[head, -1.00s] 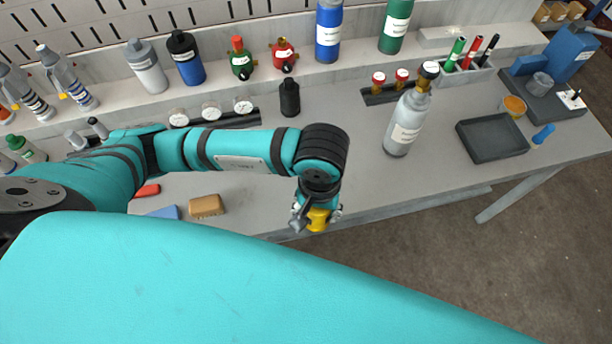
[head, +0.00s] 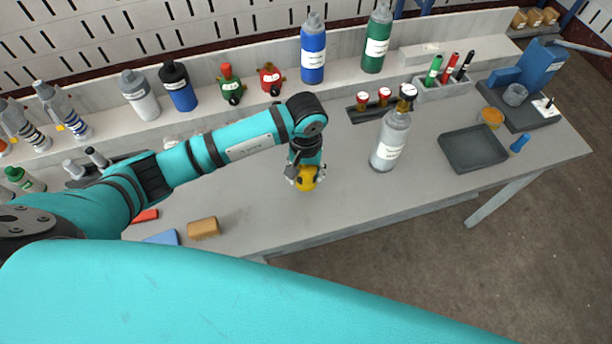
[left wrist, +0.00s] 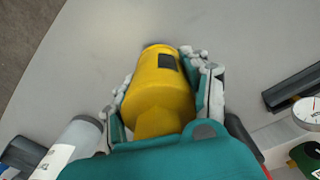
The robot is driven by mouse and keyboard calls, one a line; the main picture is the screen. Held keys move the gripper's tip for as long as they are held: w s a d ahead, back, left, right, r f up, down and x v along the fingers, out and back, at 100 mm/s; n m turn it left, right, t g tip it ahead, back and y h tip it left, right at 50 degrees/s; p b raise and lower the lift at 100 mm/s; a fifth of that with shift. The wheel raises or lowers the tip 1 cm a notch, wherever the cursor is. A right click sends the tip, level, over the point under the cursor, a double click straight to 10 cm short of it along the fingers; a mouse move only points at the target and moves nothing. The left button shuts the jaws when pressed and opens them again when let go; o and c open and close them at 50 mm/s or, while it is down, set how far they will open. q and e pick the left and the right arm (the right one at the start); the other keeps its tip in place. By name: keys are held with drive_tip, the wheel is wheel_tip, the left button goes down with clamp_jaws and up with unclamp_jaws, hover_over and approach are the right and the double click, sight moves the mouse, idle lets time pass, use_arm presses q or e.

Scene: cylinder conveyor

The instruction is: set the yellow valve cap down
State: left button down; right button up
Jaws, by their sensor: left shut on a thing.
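The yellow valve cap (head: 307,179) is between the fingers of my left gripper (head: 305,178), over the middle of the grey bench (head: 350,205). In the left wrist view the cap (left wrist: 160,92) is a yellow cylinder with a dark patch, and the fingers of my left gripper (left wrist: 165,100) are shut on its two sides. The bench's bare grey top shows beyond the cap. I cannot tell how far the cap is above the bench. My right gripper is not in view.
A grey cylinder (head: 390,140) stands upright right of the gripper. A dark tray (head: 473,150) lies farther right. A tan block (head: 203,228) lies to the left near the front edge. Blue (head: 313,50) and green (head: 376,42) cylinders stand on the back ledge. Bench around the gripper is clear.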

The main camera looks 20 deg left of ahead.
sight(306, 181)
use_arm(q)
drive_tip(key=shift+s+f+p, duration=0.2)
drive_tip(key=shift+f+p, duration=0.1)
drive_tip(key=shift+f, duration=1.05)
drive_tip(key=shift+f, duration=0.1)
drive_tip(key=c, duration=1.1)
unclamp_jaws()
drive_tip(key=shift+f, duration=0.1)
drive_tip(key=o, duration=0.5)
